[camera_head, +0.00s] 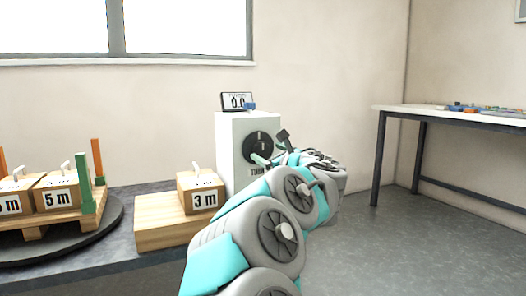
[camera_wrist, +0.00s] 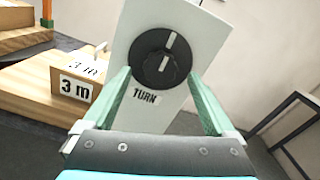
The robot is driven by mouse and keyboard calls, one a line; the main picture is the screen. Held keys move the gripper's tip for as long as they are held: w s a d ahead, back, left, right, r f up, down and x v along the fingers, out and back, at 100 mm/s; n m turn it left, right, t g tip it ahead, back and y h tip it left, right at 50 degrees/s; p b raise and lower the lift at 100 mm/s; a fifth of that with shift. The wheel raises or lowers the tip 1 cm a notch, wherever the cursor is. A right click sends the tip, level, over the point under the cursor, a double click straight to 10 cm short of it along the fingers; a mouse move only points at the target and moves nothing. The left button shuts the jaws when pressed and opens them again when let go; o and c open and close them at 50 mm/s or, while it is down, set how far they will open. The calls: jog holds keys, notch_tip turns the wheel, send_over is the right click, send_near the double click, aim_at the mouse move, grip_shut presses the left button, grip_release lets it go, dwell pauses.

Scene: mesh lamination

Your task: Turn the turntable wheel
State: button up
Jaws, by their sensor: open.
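The turntable wheel is a black round dial (camera_wrist: 150,57) with a raised grip and a white line, above the word TURN. It is on the front of a white box-shaped stand (camera_head: 233,150), and the dial also shows in the head view (camera_head: 257,143). My gripper (camera_wrist: 160,78) is open, its two green fingers spread to the left and right of the dial's lower part in the wrist view. Nothing is between the fingers but the view of the dial and stand; contact cannot be told. The black turntable disc (camera_head: 110,215) lies at left in the head view.
A wooden pallet (camera_head: 70,218) with boxes marked 5 m and green and orange posts stands on the disc. A 3 m box (camera_head: 201,191) sits on a wooden block (camera_head: 160,222) left of the stand. A small display (camera_head: 236,101) tops the stand. A table (camera_head: 440,113) is at right.

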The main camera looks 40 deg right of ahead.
aim_at(262, 149)
jog(key=shift+x, duration=2.15)
jog(key=shift+c, duration=0.2)
jog(key=c, duration=1.3)
